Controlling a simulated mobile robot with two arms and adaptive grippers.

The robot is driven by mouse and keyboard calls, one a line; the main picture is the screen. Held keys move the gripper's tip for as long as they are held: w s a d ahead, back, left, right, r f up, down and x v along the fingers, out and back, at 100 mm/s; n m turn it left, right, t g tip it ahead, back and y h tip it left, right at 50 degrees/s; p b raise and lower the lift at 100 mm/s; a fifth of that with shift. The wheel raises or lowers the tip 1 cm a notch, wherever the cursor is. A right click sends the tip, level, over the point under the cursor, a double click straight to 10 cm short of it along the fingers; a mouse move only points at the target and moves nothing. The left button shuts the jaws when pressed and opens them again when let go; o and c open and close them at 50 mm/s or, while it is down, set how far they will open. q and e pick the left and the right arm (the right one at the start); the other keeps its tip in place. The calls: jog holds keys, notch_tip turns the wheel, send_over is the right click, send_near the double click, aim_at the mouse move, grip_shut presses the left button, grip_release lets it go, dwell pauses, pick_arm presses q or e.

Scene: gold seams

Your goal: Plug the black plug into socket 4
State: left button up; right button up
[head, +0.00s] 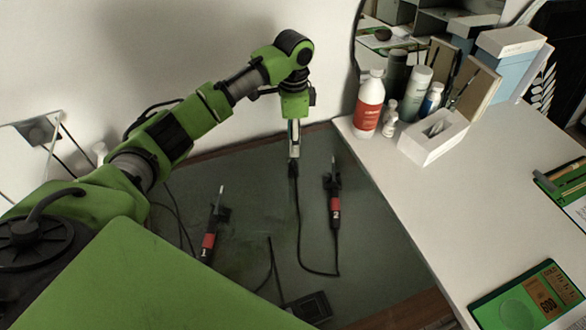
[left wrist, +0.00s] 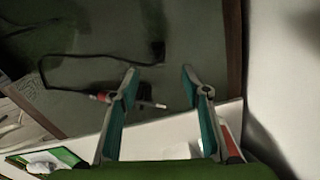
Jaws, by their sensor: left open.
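A black plug (head: 293,170) is at the end of a black cable just below my left gripper in the head view. The plug also shows in the left wrist view (left wrist: 158,50), dark and beyond the fingertips, roughly between them. My left gripper (head: 294,152) points down over the dark green surface; in the left wrist view (left wrist: 160,70) its two fingers are apart with nothing between them. Whether a fingertip touches the plug I cannot tell. The cable loops to a red-banded tool marked 2 (head: 336,203). I cannot make out socket 4. My right gripper is not in view.
A second red-banded tool (head: 209,240) lies to the left. A dark box (head: 310,307) is near the lower edge. A wall plate (head: 38,130) is far left.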

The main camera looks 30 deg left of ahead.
pick_arm(q)
send_over(293, 163)
jog(key=shift+w+f, duration=0.15)
jog(key=shift+f, duration=2.25)
jog(key=shift+s+f+p, duration=0.2)
jog(key=shift+f+p, duration=0.45)
jog(key=shift+f, duration=1.95)
jog(key=c, duration=1.1)
